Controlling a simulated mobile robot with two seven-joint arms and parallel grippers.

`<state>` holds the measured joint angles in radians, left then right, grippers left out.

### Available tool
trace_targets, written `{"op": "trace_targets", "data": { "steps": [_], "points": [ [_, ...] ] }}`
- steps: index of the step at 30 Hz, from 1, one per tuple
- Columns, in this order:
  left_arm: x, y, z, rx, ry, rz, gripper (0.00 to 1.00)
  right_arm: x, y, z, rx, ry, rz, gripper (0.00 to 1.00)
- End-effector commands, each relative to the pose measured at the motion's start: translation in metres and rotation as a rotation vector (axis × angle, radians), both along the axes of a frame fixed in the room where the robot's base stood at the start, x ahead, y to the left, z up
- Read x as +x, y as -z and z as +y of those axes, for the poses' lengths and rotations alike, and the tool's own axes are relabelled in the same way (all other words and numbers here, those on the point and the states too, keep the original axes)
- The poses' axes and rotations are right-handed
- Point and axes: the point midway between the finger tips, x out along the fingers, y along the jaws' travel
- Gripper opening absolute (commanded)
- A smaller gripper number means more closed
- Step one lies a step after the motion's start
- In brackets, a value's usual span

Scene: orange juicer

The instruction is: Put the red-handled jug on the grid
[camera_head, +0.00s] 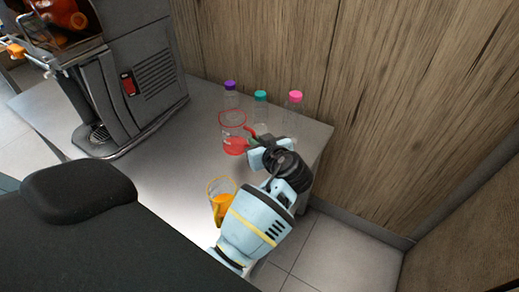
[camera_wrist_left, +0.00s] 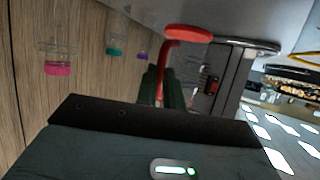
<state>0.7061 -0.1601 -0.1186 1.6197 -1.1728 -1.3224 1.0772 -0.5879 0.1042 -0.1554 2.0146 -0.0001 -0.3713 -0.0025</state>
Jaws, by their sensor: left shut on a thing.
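In the left wrist view the red handle (camera_wrist_left: 166,66) runs between the dark fingers (camera_wrist_left: 162,88), and the jug's red part (camera_wrist_left: 189,32) shows above. The grid (camera_head: 98,133) is at the foot of the grey juicer, left of the jug. My right gripper is not in view.
The grey juicer (camera_head: 150,75) stands at the table's left. Bottles with purple (camera_head: 230,85), teal (camera_head: 261,96) and pink (camera_head: 295,96) caps stand behind the jug, near the wooden wall. The table (camera_head: 170,165) between juicer and jugs is clear.

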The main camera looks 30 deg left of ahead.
Motion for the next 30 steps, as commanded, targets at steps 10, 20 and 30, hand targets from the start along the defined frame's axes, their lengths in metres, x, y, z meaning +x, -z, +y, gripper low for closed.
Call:
{"op": "trace_targets", "data": {
  "steps": [10, 20, 30],
  "points": [
    [0.002, -0.008, 0.005, 0.002, 0.003, 0.000, 0.00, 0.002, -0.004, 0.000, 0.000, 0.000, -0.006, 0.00],
    [-0.008, -0.042, 0.017, 0.010, 0.185, -0.007, 0.00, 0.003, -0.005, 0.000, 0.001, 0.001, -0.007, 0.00],
    [-0.058, -0.093, -0.044, 0.011, 0.721, 0.001, 0.00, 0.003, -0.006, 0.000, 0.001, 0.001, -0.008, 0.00]
  ]
}}
